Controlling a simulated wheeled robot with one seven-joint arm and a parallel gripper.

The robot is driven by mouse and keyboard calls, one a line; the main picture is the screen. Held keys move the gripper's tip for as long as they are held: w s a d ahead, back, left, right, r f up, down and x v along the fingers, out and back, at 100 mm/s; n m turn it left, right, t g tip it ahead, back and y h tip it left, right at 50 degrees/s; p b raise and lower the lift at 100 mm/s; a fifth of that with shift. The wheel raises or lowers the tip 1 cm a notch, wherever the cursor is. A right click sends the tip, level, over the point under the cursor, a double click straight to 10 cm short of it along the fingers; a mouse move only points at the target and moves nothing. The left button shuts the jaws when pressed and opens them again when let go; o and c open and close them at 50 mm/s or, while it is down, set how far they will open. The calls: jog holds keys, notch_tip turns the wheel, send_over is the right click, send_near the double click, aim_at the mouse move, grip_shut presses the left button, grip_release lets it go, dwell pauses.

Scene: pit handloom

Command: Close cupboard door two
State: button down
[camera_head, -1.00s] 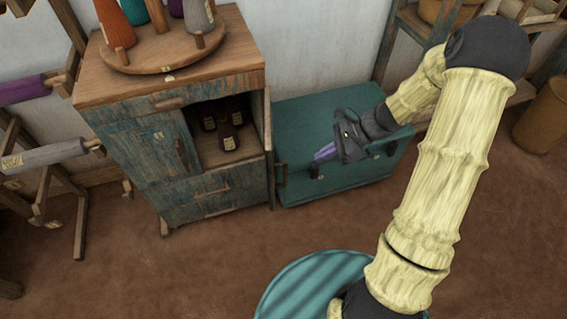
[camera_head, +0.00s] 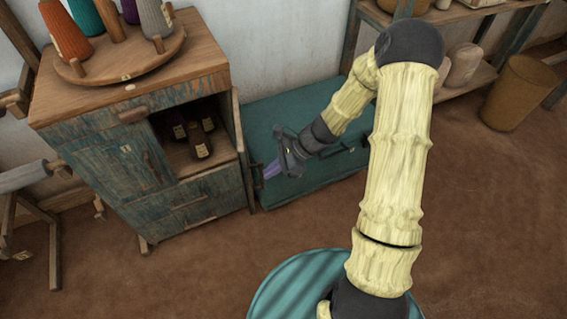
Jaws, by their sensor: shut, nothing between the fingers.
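The worn blue-green wooden cupboard (camera_head: 185,205) stands at the left. Its right-hand door (camera_head: 241,140) is swung open and shows nearly edge-on at the right side of the opening. A dark handle (camera_head: 258,176) sits on the outer side of this door. The left door (camera_head: 130,165) is closed.
Dark bottles (camera_head: 198,138) stand inside the open compartment. A round stand (camera_head: 120,65) with yarn cones is on the cupboard top. A teal chest (camera_head: 290,115) lies behind and below my gripper. The brown floor (camera_head: 200,275) in front is clear.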

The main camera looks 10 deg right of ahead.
jog(key=shift+a+r, duration=0.15)
jog(key=shift+a, duration=1.65)
jog(key=shift+a, duration=0.2)
